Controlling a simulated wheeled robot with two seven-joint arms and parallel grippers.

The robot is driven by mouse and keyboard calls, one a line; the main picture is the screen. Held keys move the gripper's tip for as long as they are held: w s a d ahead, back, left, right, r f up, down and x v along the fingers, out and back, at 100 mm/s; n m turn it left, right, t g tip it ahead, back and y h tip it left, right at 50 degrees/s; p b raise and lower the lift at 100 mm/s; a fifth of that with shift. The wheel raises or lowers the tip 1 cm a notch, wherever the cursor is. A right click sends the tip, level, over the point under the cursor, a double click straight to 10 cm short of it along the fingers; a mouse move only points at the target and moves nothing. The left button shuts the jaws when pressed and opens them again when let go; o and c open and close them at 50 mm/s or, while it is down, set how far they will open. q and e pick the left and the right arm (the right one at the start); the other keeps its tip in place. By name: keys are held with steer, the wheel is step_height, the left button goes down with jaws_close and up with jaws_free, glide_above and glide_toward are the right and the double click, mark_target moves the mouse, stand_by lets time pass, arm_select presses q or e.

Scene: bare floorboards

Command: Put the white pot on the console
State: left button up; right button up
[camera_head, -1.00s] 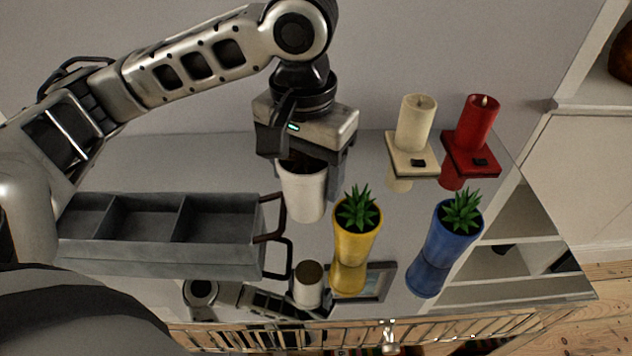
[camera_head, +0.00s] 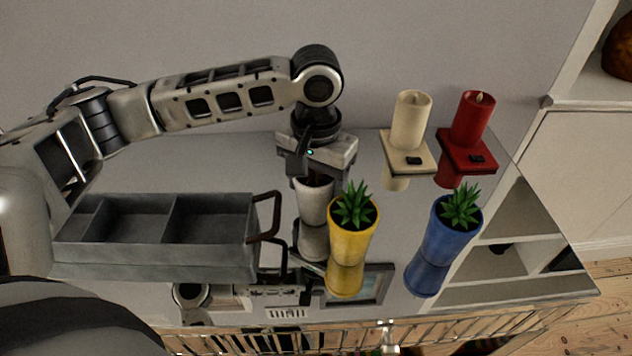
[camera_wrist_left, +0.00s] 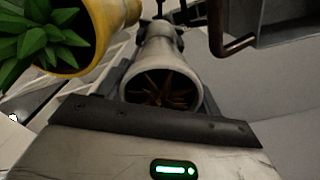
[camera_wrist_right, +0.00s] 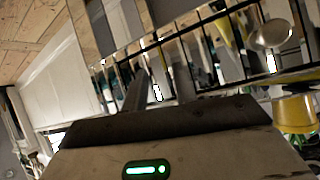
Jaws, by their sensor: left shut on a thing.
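The white pot (camera_head: 315,203) is held upright by my left gripper (camera_head: 316,180) over the glossy grey console (camera_head: 225,160), just left of the yellow pot. Its base meets or nearly meets its reflection in the console top; I cannot tell if it touches. In the left wrist view the pot (camera_wrist_left: 160,62) sits between the fingers, its round opening facing the camera with brown stalks inside. My right gripper (camera_wrist_right: 140,95) shows only in its own wrist view, in front of the console's barred front; its jaw opening is unclear.
A yellow pot with a plant (camera_head: 353,232) stands close right of the white pot. A grey compartment tray (camera_head: 160,262) with handles lies left. A blue plant pot (camera_head: 450,235), cream candle (camera_head: 410,120) and red candle (camera_head: 472,118) are further right. Clear console top lies behind the tray.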

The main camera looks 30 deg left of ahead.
arm_select(q)
steer(key=o, duration=1.2)
steer(key=shift+f, duration=0.15)
step_height(320, 180, up, 12)
steer(key=shift+r+p, duration=0.2)
steer(key=shift+p, duration=0.65)
